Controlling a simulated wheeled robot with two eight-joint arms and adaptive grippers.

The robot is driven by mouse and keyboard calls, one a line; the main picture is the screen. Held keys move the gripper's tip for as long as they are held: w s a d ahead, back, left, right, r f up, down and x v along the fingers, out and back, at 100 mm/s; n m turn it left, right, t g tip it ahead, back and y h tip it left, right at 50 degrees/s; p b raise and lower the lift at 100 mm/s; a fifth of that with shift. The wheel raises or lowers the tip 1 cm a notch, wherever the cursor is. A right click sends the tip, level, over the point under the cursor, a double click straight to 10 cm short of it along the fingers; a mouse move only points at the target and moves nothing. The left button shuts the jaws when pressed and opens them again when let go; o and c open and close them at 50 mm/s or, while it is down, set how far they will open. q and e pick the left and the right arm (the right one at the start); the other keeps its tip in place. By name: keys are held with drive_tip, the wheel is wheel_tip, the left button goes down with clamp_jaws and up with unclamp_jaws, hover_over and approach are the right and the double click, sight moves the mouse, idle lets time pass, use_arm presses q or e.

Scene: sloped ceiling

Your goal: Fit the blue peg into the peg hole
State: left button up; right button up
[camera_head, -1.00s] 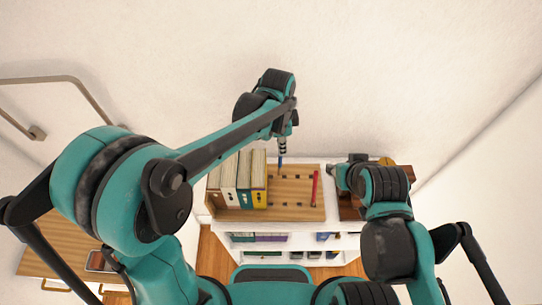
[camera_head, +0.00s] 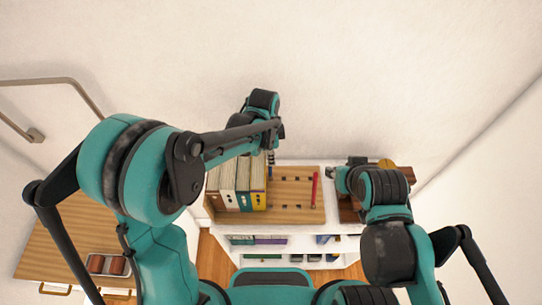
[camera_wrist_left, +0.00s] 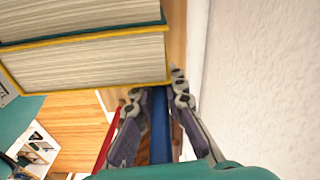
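The blue peg (camera_head: 270,172) points down just right of the row of books, over the wooden board (camera_head: 295,213) with rows of dark holes. In the left wrist view the blue peg (camera_wrist_left: 160,128) runs between the two fingers of my left gripper (camera_wrist_left: 157,88), which is shut on it. The same gripper (camera_head: 270,157) is partly hidden by its arm in the head view. I cannot tell whether the peg's lower end touches the board. A red peg (camera_head: 315,190) stands at the board's right side. My right gripper (camera_head: 337,178) is right of the board; its fingers are unclear.
Several upright books (camera_head: 228,190) stand at the board's left, close beside the left gripper; a yellow-edged book (camera_wrist_left: 90,62) is nearest in the left wrist view. The white wall (camera_wrist_left: 255,70) is close behind. Brown objects (camera_head: 348,208) lie right of the board.

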use_arm(q)
drive_tip(key=o, duration=0.3)
drive_tip(key=shift+o, duration=0.2)
drive_tip(key=shift+r, duration=0.1)
wheel_tip(320, 180, up, 12)
drive_tip(key=a+p, duration=0.1)
drive_tip(key=shift+p, duration=0.3)
drive_tip(key=s+a+r+n+t, duration=0.1)
drive_tip(key=s+a+n+t, duration=0.2)
drive_tip(key=s+a+n, duration=0.3)
drive_tip(key=s+a+r+n+t, duration=0.1)
drive_tip(key=s+a+n+t, duration=0.3)
drive_tip(key=a+n, duration=0.6)
drive_tip(key=s+a, duration=0.1)
drive_tip(key=s, duration=0.1)
drive_tip(key=shift+s+r+n+y, duration=0.15)
drive_tip(key=shift+s+n+y, duration=0.15)
drive_tip(key=shift+s+y, duration=0.1)
drive_tip(key=shift+w+d, duration=0.1)
